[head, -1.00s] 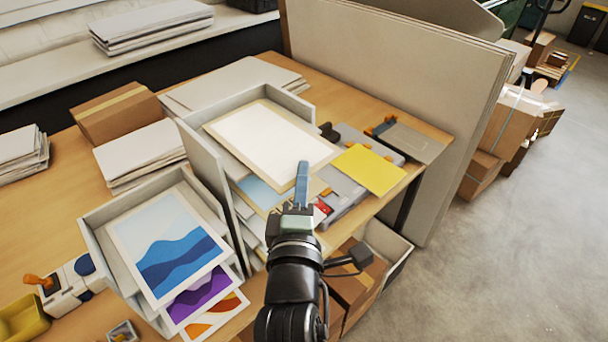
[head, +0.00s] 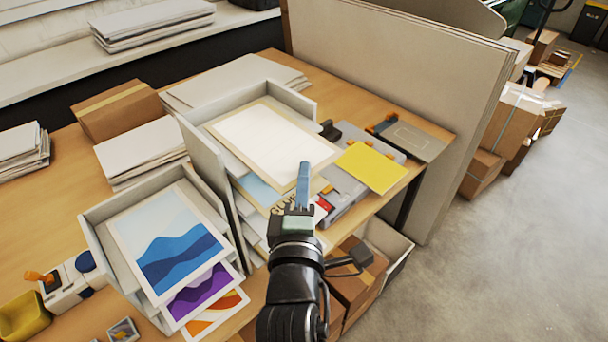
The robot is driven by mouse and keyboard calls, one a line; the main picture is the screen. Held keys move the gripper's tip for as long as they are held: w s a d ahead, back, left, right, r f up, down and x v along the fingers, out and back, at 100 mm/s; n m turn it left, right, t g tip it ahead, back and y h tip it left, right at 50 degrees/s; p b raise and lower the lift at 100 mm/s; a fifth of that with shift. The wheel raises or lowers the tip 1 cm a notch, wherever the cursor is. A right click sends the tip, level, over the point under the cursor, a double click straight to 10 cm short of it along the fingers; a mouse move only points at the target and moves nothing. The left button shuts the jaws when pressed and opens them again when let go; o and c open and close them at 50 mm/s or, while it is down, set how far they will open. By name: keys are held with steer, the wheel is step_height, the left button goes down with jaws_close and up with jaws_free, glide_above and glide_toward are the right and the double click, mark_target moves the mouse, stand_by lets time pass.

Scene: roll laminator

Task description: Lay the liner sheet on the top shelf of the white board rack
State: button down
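The liner sheet (head: 262,138), white with a cream border, lies across the open top of the white board rack (head: 299,99) in the head view. Its far part is between the rack's walls, and its near part reaches out over the front. I cannot tell whether it touches the top shelf. My gripper (head: 303,178) is at the sheet's near right edge, with one blue finger over it. It appears shut on the sheet; the lower finger is hidden. Other sheets, one with large lettering, show under the liner sheet.
A second rack (head: 100,215) with colourful prints (head: 168,240) stands left. A grey device with a yellow sheet (head: 371,167) lies right of my gripper. Behind are paper stacks (head: 140,155) and a cardboard box (head: 117,108). Tall boards (head: 400,90) stand at right.

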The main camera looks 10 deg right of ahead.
steer(key=c, duration=1)
jaws_free()
steer(key=s+a+b, duration=0.2)
steer(key=s+b, duration=0.1)
steer(key=s, duration=0.9)
steer(key=shift+s+a, duration=0.2)
steer(key=shift+s, duration=0.2)
